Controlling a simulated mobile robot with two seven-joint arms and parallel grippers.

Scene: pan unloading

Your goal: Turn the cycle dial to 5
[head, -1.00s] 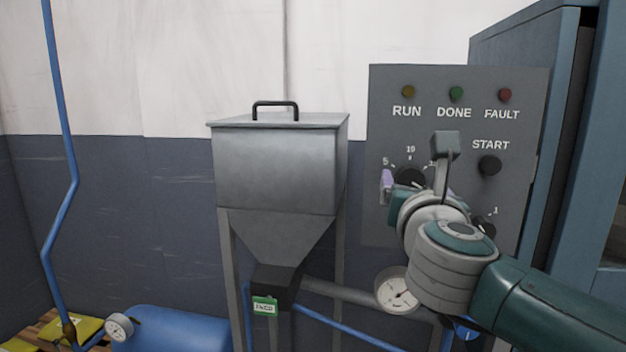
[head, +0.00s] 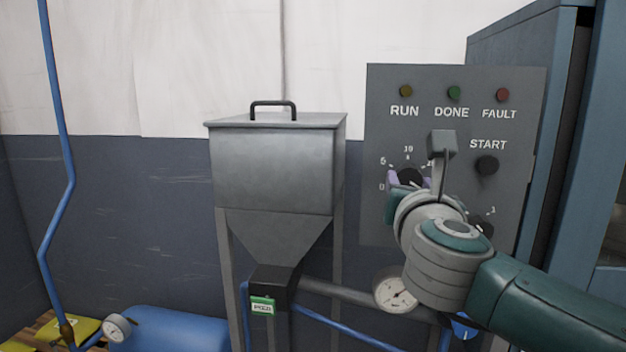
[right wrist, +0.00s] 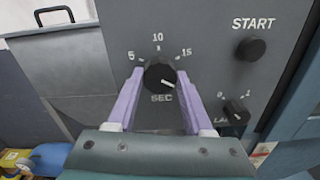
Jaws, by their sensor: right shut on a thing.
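The cycle dial (head: 410,176) is a round black knob on the grey control panel, with marks 5, 10 and 15 around it. It also shows in the right wrist view (right wrist: 159,74) above the letters SEC. Its white pointer line points to the lower right, past the 15 side. My right gripper (right wrist: 160,82) has its two lilac fingers on either side of the knob, shut on it. In the head view my right gripper (head: 409,180) is partly hidden behind its own wrist. My left gripper is not in view.
The START button (right wrist: 250,48) and a smaller black knob (right wrist: 236,111) marked 0 and 1 sit right of the dial. RUN, DONE and FAULT lamps line the panel's top (head: 455,75). A metal hopper (head: 275,165) stands left, and a pressure gauge (head: 396,292) hangs below.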

